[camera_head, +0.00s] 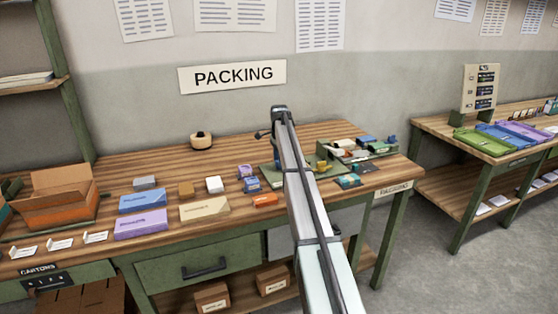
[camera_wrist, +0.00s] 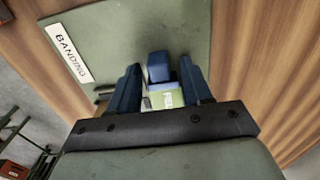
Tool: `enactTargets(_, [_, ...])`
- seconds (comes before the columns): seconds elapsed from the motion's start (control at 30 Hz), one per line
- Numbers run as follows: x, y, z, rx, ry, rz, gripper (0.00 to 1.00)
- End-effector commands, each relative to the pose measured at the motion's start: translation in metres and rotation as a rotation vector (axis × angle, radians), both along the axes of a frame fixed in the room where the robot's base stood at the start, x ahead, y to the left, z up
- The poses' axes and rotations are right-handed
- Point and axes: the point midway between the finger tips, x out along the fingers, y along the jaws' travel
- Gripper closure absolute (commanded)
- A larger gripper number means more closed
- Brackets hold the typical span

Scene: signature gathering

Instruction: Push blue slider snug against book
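In the wrist view, my gripper (camera_wrist: 161,88) is over a green mat (camera_wrist: 112,35), with its two dark blue fingers spread apart. A blue block (camera_wrist: 158,65), which looks like the slider, lies between and just past the fingertips. A yellow-green book (camera_wrist: 166,100) with a white label is on the near side of the block, between the fingers. The block looks close to the book; I cannot tell whether they touch. The gripper bar hides the book's near part. In the head view my arm hides the gripper, and I cannot make out the slider or book there.
The mat has a white BANDING label (camera_wrist: 68,53). In the head view, a purple roll (camera_head: 245,171) and small blue boxes (camera_head: 251,184) stand left of my arm. A green tray of small items (camera_head: 377,150) is to the right. Blue, purple and tan boxes lie further left.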

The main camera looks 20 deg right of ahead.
Motion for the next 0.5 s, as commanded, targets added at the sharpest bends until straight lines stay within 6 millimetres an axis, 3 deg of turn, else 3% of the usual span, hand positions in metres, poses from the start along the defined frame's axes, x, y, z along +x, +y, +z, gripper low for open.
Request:
enactTargets(0.27, [0.000,0.001,0.004,0.001,0.000,0.001,0.51])
enactTargets(0.5, [0.001,0.001,0.037,0.001,-0.002,0.001,0.51])
